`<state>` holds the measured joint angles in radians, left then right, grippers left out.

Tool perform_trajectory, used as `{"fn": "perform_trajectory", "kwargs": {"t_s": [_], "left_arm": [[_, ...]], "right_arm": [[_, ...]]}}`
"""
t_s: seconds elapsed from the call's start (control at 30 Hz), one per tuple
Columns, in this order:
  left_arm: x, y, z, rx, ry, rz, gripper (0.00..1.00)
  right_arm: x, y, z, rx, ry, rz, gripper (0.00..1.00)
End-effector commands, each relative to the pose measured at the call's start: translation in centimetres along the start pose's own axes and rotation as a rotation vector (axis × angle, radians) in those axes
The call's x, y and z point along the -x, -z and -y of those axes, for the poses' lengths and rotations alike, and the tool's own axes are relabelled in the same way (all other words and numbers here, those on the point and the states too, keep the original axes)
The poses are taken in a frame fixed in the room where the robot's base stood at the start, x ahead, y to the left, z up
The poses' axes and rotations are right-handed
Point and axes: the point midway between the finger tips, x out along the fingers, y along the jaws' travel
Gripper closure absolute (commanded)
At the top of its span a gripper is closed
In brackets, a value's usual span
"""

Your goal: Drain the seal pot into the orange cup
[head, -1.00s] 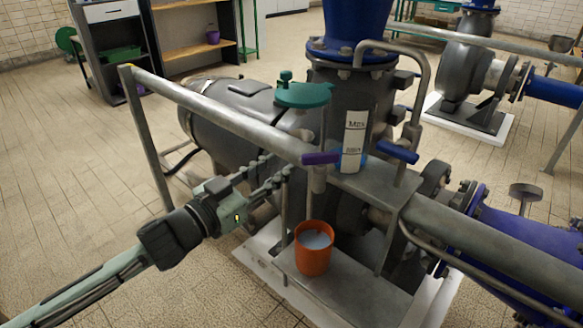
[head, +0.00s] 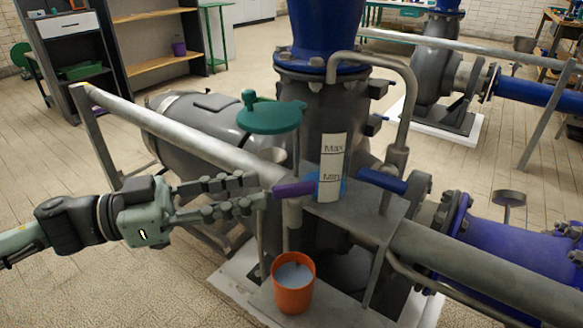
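The seal pot (head: 333,155) stands on a grey bracket at the pump, with a white label marked Max and Min. Blue shows low on it, near and below the Min mark. A purple lever handle (head: 292,189) points left from a small valve below the pot. The orange cup (head: 293,299) stands upright on the metal base under that valve, with pale liquid inside. No stream is visible. My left gripper (head: 262,191) is open, fingers pointing right, its tips at the left end of the purple handle; I cannot tell whether they touch it. My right gripper is out of view.
A grey rail (head: 180,130) runs slantwise behind my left gripper. A green round lid on a post (head: 268,116) stands above it. A blue lever handle (head: 381,181) is right of the pot, near a bent grey pipe (head: 409,100). Open tiled floor lies at left.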

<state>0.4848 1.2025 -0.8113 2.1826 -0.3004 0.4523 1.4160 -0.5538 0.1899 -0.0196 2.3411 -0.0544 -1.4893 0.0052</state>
Motion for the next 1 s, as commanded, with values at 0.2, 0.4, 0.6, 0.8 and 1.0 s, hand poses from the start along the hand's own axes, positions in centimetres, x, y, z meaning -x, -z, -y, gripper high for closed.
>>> {"fn": "perform_trajectory", "kwargs": {"t_s": [0.2,0.4,0.6,0.8,1.0], "left_arm": [[-0.7,0.1,-1.0,0.016,-0.044,0.017,0.69],[-4.0,0.2,-1.1,0.015,-0.043,0.014,0.69],[-6.5,0.0,-1.1,0.016,-0.041,0.016,0.69],[-7.3,-0.2,-1.1,0.016,-0.039,0.018,0.69],[-7.3,-0.2,-1.1,0.016,-0.039,0.018,0.70]], "right_arm": [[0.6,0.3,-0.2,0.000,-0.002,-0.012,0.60],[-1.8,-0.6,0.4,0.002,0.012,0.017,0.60],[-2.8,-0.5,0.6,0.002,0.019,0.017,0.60],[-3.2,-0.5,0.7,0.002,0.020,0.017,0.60],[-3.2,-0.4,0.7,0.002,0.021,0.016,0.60]]}}
